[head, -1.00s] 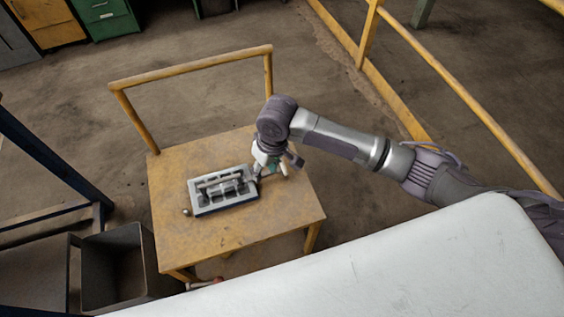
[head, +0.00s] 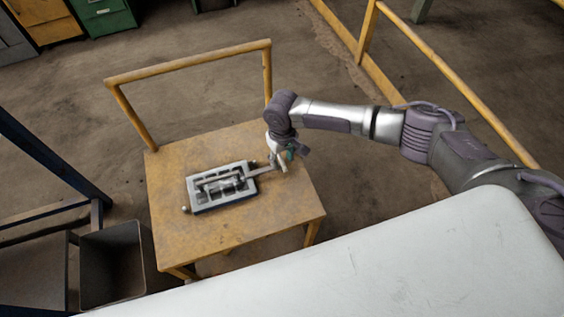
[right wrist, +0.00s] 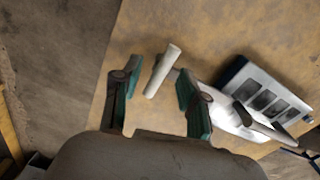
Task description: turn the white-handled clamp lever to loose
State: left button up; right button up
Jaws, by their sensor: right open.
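The clamp fixture (head: 222,187) is a grey slotted block on the yellow table. Its metal lever (head: 262,171) sticks out from the block's right side toward my right gripper (head: 284,158). In the right wrist view, the white handle (right wrist: 162,70) stands in the gap between the two green-padded fingers of my open right gripper (right wrist: 156,80). I see space on both sides of the handle. The fixture (right wrist: 266,100) is at the right there, with the lever partly hidden by a finger. My left gripper is not in view.
The yellow table (head: 180,240) has a raised rail (head: 190,62) along its back edge. A dark bin (head: 113,265) stands on the floor at its left. A large white surface (head: 350,270) fills the lower right. Most of the tabletop is bare.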

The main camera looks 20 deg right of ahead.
jog(key=shift+f, duration=1.4)
